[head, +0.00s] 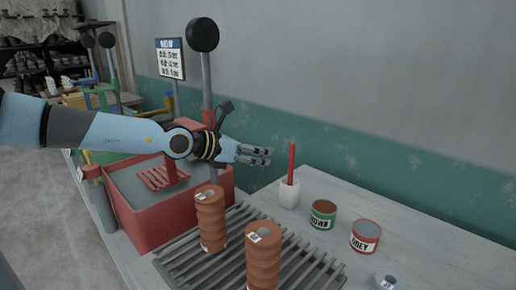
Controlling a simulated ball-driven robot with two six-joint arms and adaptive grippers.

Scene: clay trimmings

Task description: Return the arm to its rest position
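My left arm comes in from the left, and my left gripper (269,156) hangs in the air over the far side of the bench, pointing right. Its two fingers lie close together with nothing visible between them; whether they are apart or touching is unclear. Below it is a red tub (150,229) with a grey inside and a red ribbed piece (163,178) in it. My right gripper is not in view.
Two ribbed terracotta cylinders (211,220) (263,262) stand on a slatted grey rack (193,262). A white cup (289,194) with a red stick, a green can (323,213) and a GREY can (365,235) stand on the bench (430,243). Posts and a sign (170,58) rise behind.

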